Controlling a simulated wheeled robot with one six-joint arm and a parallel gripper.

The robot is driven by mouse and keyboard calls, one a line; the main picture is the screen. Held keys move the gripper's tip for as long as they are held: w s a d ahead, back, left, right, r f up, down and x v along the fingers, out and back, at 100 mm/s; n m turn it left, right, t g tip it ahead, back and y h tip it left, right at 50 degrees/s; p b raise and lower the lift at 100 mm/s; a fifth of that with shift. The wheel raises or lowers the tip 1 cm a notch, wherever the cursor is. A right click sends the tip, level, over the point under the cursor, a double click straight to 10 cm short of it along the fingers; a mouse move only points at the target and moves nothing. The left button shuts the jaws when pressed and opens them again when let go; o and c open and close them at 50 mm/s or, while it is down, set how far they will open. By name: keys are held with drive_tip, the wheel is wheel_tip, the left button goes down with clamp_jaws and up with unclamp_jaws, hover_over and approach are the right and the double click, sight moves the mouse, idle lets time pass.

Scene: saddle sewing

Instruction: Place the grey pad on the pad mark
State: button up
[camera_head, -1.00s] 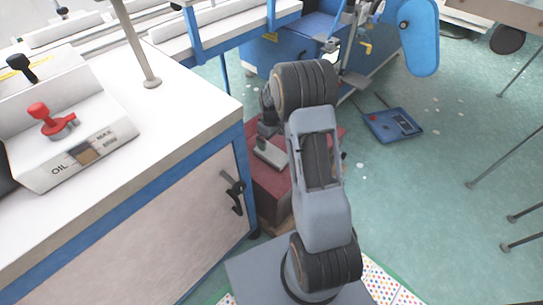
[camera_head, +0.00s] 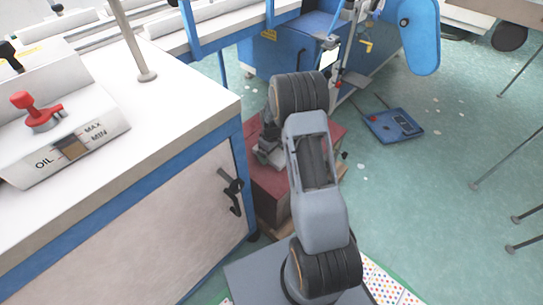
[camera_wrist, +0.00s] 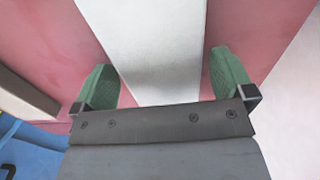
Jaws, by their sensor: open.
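The grey pad (camera_wrist: 150,40) is a pale flat strip on the red surface (camera_wrist: 50,35) in the wrist view. It runs between the two green fingertips of my gripper (camera_wrist: 163,82) and past the top edge of the picture. My gripper is open, with one finger on each side of the pad; I cannot tell how high it is above the surface. In the head view my gripper (camera_head: 268,152) is over the red box (camera_head: 275,190), and my arm hides part of the box. I cannot make out the pad mark.
A white cabinet (camera_head: 165,215) with a blue frame and black handle stands close left of the box. A blue machine (camera_head: 270,60) is behind it. A blue panel (camera_head: 393,125) lies on the green floor to the right, where there is free room.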

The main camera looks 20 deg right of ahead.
drive_tip(key=shift+c, duration=0.5)
drive_tip(key=c, duration=0.8)
drive_tip(key=shift+r, duration=0.1)
